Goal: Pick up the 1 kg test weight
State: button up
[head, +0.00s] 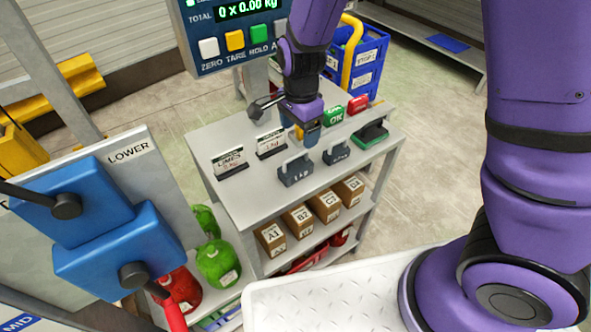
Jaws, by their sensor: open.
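A dark grey block weight with a pale handle (295,170) stands on the top shelf of the grey cart (235,195); its front marking looks like "1 kg". A smaller similar weight (337,153) stands to its right, its marking too small to read. My gripper (308,137) points down just behind these two weights in the picture and is open. Nothing shows held in it. Its fingertips are small and partly merge with the things behind, so I cannot tell its exact height above the shelf.
Two sign cards (230,162) stand left of the weights. A green-and-black device (371,133), a green OK block (333,115) and a red block (358,104) are at right. Labelled boxes (299,219) fill the shelf below. A scale display (235,35) rises behind.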

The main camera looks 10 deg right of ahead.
aim_at(298, 154)
notch_tip(298, 154, down, 6)
jog(key=shift+a+f, duration=0.1)
jog(key=shift+a, duration=0.05)
jog(key=shift+a+f, duration=0.15)
jog(key=shift+f, duration=1.25)
jog(key=shift+a+f, duration=0.15)
jog(key=shift+f, duration=1.25)
grip_shut()
